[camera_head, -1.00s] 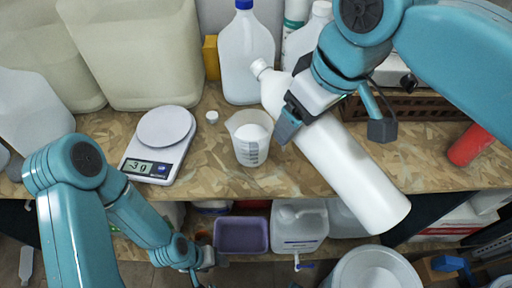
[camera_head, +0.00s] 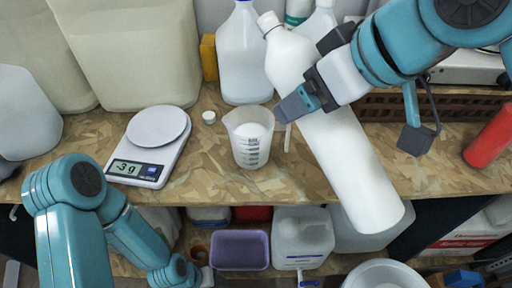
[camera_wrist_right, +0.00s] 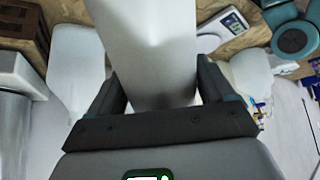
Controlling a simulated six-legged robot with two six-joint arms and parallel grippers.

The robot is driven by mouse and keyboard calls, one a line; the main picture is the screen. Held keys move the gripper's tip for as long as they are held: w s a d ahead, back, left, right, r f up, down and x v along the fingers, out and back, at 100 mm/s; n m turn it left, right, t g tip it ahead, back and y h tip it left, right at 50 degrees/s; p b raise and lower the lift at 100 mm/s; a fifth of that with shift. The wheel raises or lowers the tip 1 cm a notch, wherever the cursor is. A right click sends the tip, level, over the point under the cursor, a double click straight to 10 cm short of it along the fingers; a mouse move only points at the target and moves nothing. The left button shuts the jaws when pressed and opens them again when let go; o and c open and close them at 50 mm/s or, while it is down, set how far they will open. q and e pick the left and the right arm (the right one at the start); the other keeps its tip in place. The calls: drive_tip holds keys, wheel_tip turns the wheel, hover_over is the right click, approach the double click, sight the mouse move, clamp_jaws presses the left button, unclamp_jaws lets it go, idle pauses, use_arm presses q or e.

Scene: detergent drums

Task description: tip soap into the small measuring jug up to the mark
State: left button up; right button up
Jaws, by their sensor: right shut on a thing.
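A long white bottle (camera_head: 350,170) is held at a slant by my right gripper (camera_head: 302,107). Its neck and mouth point up and away, behind the jug, and its base is toward the front edge. In the right wrist view, the bottle (camera_wrist_right: 155,45) lies between the two fingers (camera_wrist_right: 155,105). The small measuring jug (camera_head: 249,150) stands upright on the bench, left of the bottle and apart from its mouth. White soap shows inside the jug; its exact level against the marks is unclear. My left gripper (camera_head: 200,277) is low at the bottom edge, away from the jug; its fingers are not clear.
A scale (camera_head: 150,150) with a lit display stands left of the jug, with a small white cap (camera_head: 209,117) between them. A red cylinder (camera_head: 490,138) lies right. A purple tray (camera_head: 240,250) sits below.

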drive_tip(key=shift+w+t+y+b, duration=0.1)
drive_tip(key=shift+t+y+b, duration=0.4)
drive_tip(key=shift+b, duration=0.75)
drive_tip(key=t+y+b, duration=0.1)
drive_tip(key=b, duration=0.3)
drive_tip(key=r+t+y+b, duration=0.1)
drive_tip(key=t+b, duration=0.1)
drive_tip(key=b, duration=0.2)
drive_tip(key=t+y+b, duration=0.1)
drive_tip(key=t+b, duration=0.1)
drive_tip(key=b, duration=0.2)
drive_tip(key=shift+r+y, duration=0.3)
drive_tip(key=shift+r, duration=0.05)
drive_tip(key=t+b, duration=0.1)
drive_tip(key=b, duration=0.1)
drive_tip(key=t+y+b, duration=0.1)
drive_tip(key=b, duration=0.2)
drive_tip(key=shift+r+y, duration=0.3)
drive_tip(key=shift+r, duration=0.4)
drive_tip(key=o, duration=1.1)
drive_tip(key=shift+c, duration=0.2)
drive_tip(key=c, duration=0.4)
